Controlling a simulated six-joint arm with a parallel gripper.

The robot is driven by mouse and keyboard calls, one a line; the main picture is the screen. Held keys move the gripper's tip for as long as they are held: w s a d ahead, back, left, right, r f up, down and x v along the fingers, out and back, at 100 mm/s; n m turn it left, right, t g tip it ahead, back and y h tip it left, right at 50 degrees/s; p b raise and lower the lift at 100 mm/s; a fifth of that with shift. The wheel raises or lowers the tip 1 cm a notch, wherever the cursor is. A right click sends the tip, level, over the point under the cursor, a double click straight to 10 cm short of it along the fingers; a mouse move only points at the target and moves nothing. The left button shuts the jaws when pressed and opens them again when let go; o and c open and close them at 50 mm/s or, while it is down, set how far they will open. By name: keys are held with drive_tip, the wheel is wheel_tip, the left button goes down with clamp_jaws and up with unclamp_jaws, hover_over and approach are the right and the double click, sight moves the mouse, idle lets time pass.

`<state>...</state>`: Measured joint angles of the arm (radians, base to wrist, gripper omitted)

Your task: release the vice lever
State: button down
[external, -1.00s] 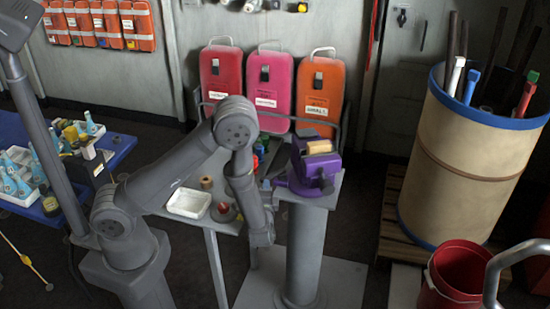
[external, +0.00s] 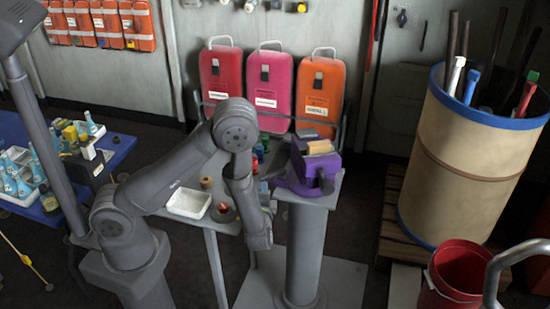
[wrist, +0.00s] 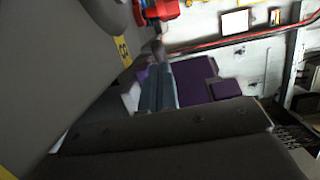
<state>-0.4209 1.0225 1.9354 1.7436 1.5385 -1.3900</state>
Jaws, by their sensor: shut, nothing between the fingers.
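The purple vice (external: 298,172) stands on a grey pedestal right of my arm, with a tan block (external: 319,147) in its top. A dark lever-like part (external: 327,186) shows on its front right side; its exact position is hard to tell. My gripper (external: 269,190) is beside the vice on its left, partly hidden by my wrist. In the wrist view my gripper's blue-grey fingers (wrist: 159,72) are together and empty, in front of the purple vice (wrist: 193,80). A short grey rod (wrist: 158,48) shows just beyond the fingertips; I cannot tell whether they touch.
A side table with a white tray (external: 188,213) and small parts lies left of the vice. Three cases, including an orange one (external: 320,85), stand behind. A tan drum (external: 470,165) and a red bucket (external: 450,285) are at right.

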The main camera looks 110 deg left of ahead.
drive_tip(key=v, duration=1.5)
drive_tip(key=shift+d, duration=0.4)
drive_tip(key=x, duration=1.4)
drive_tip(key=shift+w, duration=0.1)
drive_tip(key=v, duration=1.4)
drive_tip(key=x, duration=1.7)
drive_tip(key=shift+a, duration=0.35)
drive_tip(key=shift+w+d, duration=0.2)
drive_tip(key=shift+w, duration=2.65)
